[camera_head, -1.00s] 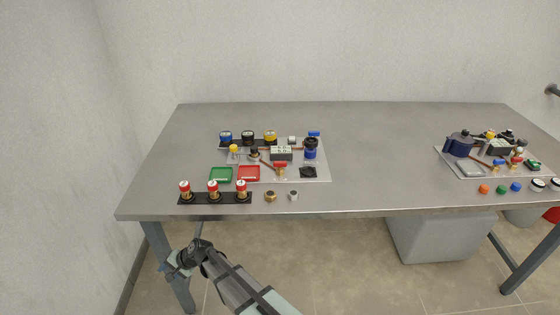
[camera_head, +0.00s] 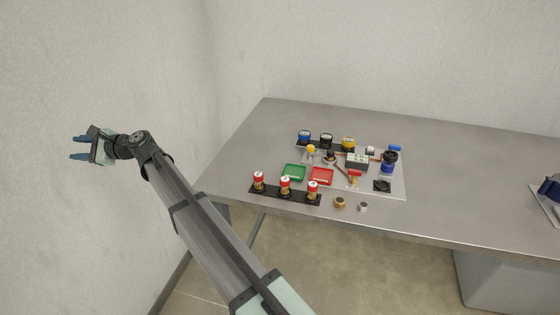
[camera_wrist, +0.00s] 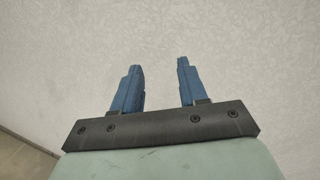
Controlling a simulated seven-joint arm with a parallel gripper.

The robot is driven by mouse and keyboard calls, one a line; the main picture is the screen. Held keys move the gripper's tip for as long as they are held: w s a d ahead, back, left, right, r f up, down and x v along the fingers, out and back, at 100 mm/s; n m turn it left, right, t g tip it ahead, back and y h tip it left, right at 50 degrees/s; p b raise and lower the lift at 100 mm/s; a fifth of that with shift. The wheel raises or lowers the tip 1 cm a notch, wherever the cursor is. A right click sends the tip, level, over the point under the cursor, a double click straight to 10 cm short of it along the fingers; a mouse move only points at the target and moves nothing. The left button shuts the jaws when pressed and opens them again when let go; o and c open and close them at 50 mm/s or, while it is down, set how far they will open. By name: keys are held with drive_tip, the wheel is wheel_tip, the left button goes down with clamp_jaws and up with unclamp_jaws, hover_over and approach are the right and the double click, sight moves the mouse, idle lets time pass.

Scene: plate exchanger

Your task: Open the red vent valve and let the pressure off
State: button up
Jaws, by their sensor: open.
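The red vent valve looks to be the small red-handled fitting (camera_head: 355,173) on brass pipework, near the front middle of a light panel (camera_head: 397,184) on the table. My gripper (camera_head: 76,147) is far to the left of the table, raised in front of the wall. The valve is not in the wrist view. The handle is too small to tell its exact setting.
A black rack (camera_head: 285,195) with several red-capped brass parts stands at the table's front left edge. A green tray (camera_head: 292,173) and a red tray (camera_head: 321,177) lie behind it. A brass nut (camera_head: 339,203) sits near the front edge. The table's back right is clear.

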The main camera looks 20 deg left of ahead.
drive_tip(key=w+d+r, duration=0.4)
drive_tip(key=r, duration=0.5)
drive_tip(key=w+d+f+m+t+h, duration=0.1)
drive_tip(key=w+d+f+h, duration=0.2)
drive_tip(key=w+d, duration=0.5)
drive_tip(key=w+d+f+m+t+h, duration=0.1)
drive_tip(key=w+d+f+h, duration=0.15)
drive_tip(key=w+d, duration=0.55)
drive_tip(key=m+t+h, duration=0.1)
drive_tip(key=m+h, duration=0.7)
drive_tip(key=h, duration=0.3)
hover_over(355, 170)
wheel_tip(355, 170, down, 6)
wheel_tip(355, 170, down, 13)
drive_tip(key=shift+f, duration=0.1)
drive_tip(key=shift+c, duration=0.2)
clamp_jaws()
